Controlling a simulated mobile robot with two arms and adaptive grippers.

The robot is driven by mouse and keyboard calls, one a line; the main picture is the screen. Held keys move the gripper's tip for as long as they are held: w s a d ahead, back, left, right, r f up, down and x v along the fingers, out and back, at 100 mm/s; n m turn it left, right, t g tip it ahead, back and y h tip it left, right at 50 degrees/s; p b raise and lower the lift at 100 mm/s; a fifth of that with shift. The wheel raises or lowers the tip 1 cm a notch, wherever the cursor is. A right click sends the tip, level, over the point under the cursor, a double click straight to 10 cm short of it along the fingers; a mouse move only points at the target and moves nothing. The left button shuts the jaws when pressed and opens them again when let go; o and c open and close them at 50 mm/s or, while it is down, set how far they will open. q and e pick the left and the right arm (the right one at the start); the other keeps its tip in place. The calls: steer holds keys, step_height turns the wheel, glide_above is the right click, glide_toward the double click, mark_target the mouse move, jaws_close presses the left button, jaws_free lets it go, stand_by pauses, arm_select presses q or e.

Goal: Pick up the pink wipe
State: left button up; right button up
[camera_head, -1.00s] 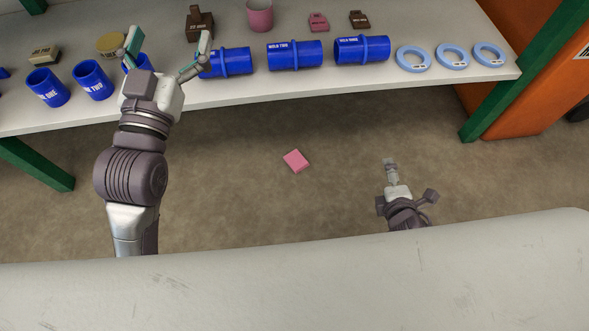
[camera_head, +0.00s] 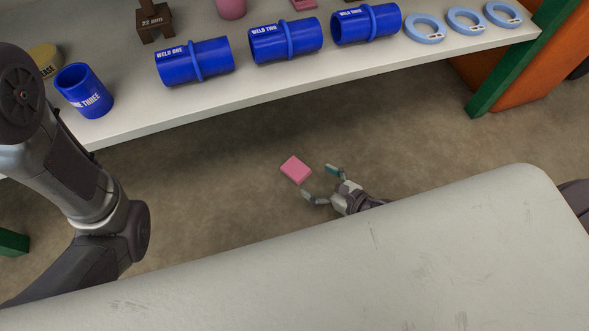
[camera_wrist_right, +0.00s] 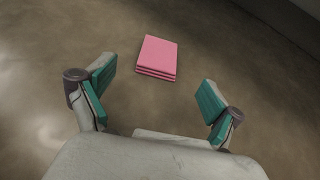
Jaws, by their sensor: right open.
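The pink wipe (camera_head: 296,170) is a small folded square lying flat on the floor, below the front of the shelf. In the right wrist view the pink wipe (camera_wrist_right: 157,57) shows stacked layers and lies ahead of the fingertips, a little left of centre. My right gripper (camera_head: 320,182) is open and empty, just to the right of the wipe in the head view, with its fingers pointing toward it. The fingers of my right gripper (camera_wrist_right: 157,87) are spread wide in the wrist view, apart from the wipe. My left arm shows at the left, but its gripper is out of the picture.
A pale shelf (camera_head: 300,82) above the floor holds blue sleeves (camera_head: 286,40), light blue rings (camera_head: 424,28) and a brown block (camera_head: 154,22). A pale worn surface (camera_head: 330,270) fills the near foreground. A green post (camera_head: 515,70) stands at right. The floor around the wipe is clear.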

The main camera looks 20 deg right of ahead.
mark_target(294, 166)
steer(key=x, duration=0.3)
steer(key=shift+w, duration=0.1)
steer(key=b+x, duration=0.2)
steer(key=x, duration=0.2)
steer(key=shift+w+a+f+b, duration=0.1)
steer(key=shift+w+a+b, duration=0.15)
steer(key=shift+w+b, duration=0.1)
steer(key=shift+w+a, duration=0.15)
steer(key=shift+w, duration=0.05)
steer(key=shift+c, duration=0.4)
steer(key=c, duration=0.9)
